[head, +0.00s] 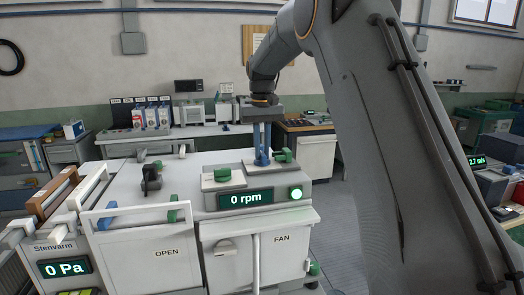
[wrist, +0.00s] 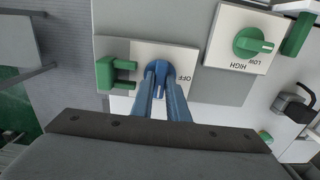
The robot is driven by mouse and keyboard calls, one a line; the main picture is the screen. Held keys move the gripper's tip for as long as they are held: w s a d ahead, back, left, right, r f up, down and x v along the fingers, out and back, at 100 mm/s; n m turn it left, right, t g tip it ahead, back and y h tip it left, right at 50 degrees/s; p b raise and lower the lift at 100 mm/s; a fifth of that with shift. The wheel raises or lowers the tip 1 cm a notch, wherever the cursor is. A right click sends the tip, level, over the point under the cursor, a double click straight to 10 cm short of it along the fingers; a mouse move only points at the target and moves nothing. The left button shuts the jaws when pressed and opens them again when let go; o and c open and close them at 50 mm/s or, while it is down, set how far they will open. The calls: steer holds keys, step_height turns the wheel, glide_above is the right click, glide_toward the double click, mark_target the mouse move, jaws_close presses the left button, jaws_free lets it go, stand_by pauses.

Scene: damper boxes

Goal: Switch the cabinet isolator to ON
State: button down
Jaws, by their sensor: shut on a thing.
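The cabinet isolator is a blue rotary knob (wrist: 158,72) on a white plate on top of the fan cabinet. The word OFF (wrist: 184,77) is printed beside it; no ON label is visible. My gripper (wrist: 159,88) points down at the knob, its two blue-grey fingers either side of it and shut on it. A pale mark shows on the knob's face between the fingers. In the head view my gripper (head: 262,150) stands upright over the isolator plate, and its fingers hide most of the knob.
A green handle (wrist: 118,72) sits close beside the knob. A green HIGH/LOW knob (wrist: 252,42) is on a separate plate. A black handle (head: 151,178) stands at the left of the cabinet top.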

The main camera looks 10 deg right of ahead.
mark_target(262, 153)
steer(key=shift+r, duration=0.1)
steer(key=c, duration=1.7)
jaws_free()
steer(key=shift+r+b, duration=1.55)
steer(key=shift+r, duration=2.3)
